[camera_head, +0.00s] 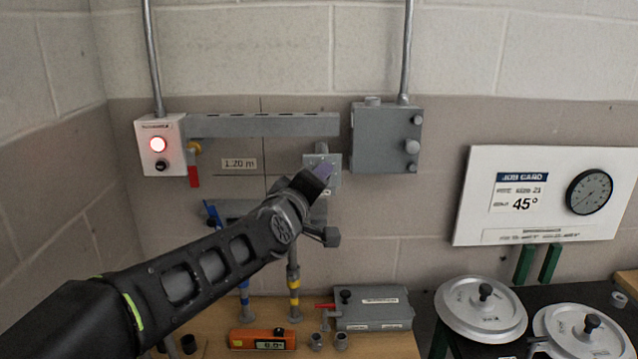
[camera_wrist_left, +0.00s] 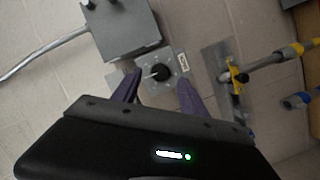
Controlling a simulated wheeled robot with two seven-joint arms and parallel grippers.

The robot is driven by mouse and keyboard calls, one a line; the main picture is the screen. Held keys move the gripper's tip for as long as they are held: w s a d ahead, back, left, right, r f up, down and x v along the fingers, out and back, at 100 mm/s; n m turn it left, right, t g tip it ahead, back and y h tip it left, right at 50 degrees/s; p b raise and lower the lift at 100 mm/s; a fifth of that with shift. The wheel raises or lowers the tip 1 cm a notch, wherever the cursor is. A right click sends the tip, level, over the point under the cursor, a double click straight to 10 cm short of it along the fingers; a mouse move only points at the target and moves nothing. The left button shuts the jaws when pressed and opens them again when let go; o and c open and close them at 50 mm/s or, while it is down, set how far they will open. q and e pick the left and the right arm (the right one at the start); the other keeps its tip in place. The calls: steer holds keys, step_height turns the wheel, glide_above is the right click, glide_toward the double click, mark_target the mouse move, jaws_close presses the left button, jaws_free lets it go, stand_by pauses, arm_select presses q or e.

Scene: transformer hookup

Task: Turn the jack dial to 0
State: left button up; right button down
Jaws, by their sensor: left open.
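A small grey plate carries a dial with a black knob and a light pointer (camera_wrist_left: 160,73), seen in the left wrist view with a white label on its right side. I take this for the jack dial; its markings are too small to read. In the head view its plate (camera_head: 335,174) shows just behind my left gripper (camera_head: 320,175), which hides the knob. My left gripper, also in the wrist view (camera_wrist_left: 157,88), is open, with its purple fingers on either side of the knob. I cannot tell whether they touch it. My right gripper is not in view.
A grey box (camera_head: 386,138) with knobs hangs on the wall to the right. A white box (camera_head: 160,146) with a lit red lamp is at left. Below are an orange level (camera_head: 262,339) and a grey case (camera_head: 372,308). A job card (camera_head: 545,195) reads 45°.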

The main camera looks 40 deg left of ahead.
arm_select(q)
steer(key=v, duration=0.4)
steer(key=shift+b, duration=0.35)
